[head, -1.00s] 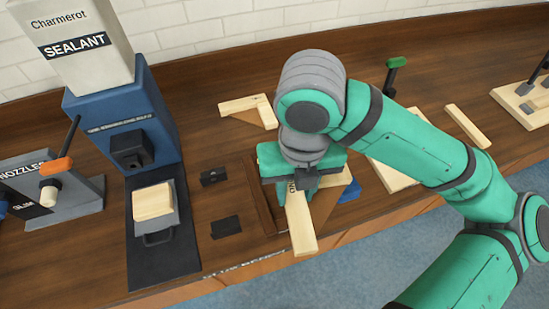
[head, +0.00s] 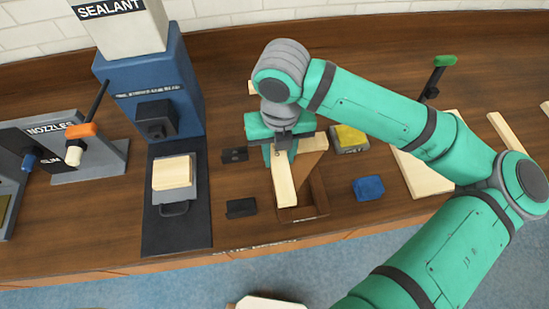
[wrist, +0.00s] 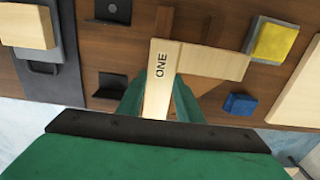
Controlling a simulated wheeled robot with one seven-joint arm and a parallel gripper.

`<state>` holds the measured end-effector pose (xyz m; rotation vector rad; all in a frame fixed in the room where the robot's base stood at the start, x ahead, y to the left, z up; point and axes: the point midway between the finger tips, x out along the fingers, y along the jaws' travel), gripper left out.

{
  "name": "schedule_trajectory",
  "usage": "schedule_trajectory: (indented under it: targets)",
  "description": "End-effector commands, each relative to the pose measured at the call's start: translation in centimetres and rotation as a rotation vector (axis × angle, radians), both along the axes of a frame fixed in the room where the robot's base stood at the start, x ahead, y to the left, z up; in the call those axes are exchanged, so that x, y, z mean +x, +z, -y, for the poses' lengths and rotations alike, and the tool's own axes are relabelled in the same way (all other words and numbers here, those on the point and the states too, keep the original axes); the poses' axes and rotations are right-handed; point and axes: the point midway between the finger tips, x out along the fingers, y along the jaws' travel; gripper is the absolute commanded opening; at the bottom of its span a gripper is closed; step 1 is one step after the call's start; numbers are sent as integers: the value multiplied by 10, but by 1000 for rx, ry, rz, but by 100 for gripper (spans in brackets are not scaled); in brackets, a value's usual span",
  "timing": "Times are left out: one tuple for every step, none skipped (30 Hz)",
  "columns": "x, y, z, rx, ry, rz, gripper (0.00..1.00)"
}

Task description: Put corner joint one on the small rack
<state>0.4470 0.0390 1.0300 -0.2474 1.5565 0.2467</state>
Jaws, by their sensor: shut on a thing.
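Corner joint one (head: 283,181) is an L-shaped pale wooden piece; its "ONE" label shows in the wrist view (wrist: 157,80). My gripper (head: 284,144) is shut on one arm of it, and the fingers (wrist: 158,98) sit on both sides of that arm. The joint is over a dark brown open wooden frame (head: 320,192), partly covering it. Whether the joint touches the frame is unclear. No label marks the small rack, so I cannot tell whether this frame is it.
Two black brackets (head: 235,155) (head: 241,208) stand left of the frame. A yellow-topped block (head: 349,138) and a blue block (head: 368,188) are to the right. The sealant machine (head: 165,95) is at left. A pale board (head: 425,172) lies at right.

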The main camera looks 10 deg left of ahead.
Motion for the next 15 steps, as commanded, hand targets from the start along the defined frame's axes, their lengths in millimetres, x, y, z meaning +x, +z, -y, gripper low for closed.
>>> schedule_trajectory:
  targets:
    - [3, -5, -3, 0, 1, 0, 4]
    - [4, -7, -5, 0, 1, 0, 4]
    - [5, -10, -6, 1, 1, 0, 4]
    - [6, -11, -7, 1, 1, 0, 4]
    - [7, -12, -7, 1, 0, 0, 4]
    - [8, -14, -9, 1, 0, 0, 4]
    - [9, -16, -10, 1, 0, 0, 4]
    - [11, -19, -11, 0, 0, 0, 4]
    - [13, -23, -14, 0, 1, -1, 4]
    - [13, -28, -14, 1, 0, -1, 4]
    - [13, -33, -13, 0, 0, -1, 4]
    - [12, -38, -13, 0, -1, -1, 4]
    - [12, -42, -13, 1, -1, -1, 4]
    - [12, -45, -13, 1, -1, -1, 4]
    - [13, -49, -13, 1, -1, 0, 4]
